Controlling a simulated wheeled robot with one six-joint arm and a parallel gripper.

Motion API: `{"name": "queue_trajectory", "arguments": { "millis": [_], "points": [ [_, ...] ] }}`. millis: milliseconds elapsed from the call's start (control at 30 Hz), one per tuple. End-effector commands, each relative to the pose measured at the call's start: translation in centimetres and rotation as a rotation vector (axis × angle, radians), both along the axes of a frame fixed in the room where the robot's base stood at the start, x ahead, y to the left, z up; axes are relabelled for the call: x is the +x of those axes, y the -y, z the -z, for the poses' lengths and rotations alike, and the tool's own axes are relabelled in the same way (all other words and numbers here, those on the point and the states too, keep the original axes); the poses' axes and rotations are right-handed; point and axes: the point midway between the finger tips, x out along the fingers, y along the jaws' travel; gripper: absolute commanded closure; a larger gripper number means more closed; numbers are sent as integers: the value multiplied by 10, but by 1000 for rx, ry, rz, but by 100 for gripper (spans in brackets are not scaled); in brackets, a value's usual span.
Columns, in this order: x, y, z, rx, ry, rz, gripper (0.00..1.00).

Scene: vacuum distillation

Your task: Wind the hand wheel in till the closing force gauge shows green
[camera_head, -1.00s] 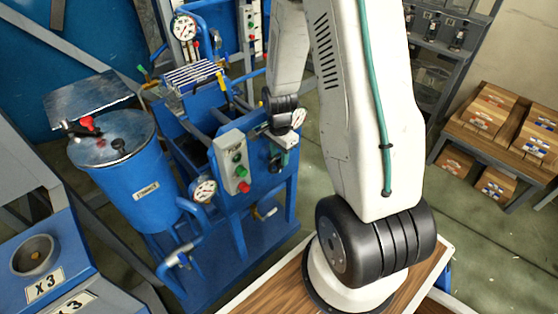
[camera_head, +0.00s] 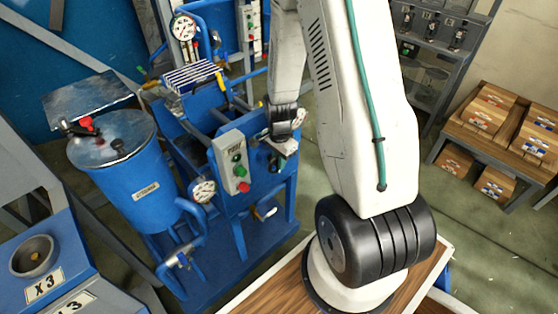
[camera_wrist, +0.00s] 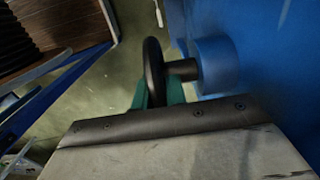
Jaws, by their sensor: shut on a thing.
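The hand wheel (camera_wrist: 153,73) shows in the wrist view as a dark rim seen nearly edge-on. Its short dark shaft (camera_wrist: 182,69) runs into a blue boss (camera_wrist: 215,65) on the blue machine. My gripper (camera_wrist: 158,95) is shut on the wheel's rim, with green fingers on its two sides. In the head view my gripper (camera_head: 281,158) is at the right face of the blue press frame (camera_head: 262,183), and it hides the wheel. A round white dial gauge (camera_head: 203,191) sits low on the frame. I cannot tell which gauge reads closing force, nor its colour.
A control box (camera_head: 232,163) with green and red buttons stands left of my gripper. A blue drum (camera_head: 137,190) is farther left. Another dial gauge (camera_head: 183,27) is at the back. A wooden bench (camera_head: 505,154) with boxes stands at the right. Green floor lies between.

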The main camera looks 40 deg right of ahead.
Motion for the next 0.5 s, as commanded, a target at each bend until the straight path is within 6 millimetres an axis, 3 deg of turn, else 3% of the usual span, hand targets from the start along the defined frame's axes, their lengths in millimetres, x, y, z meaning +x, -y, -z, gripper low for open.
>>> {"name": "queue_trajectory", "arguments": {
  "millis": [500],
  "points": [
    [-1,3,2,219,-4,3,100]
  ]
}}
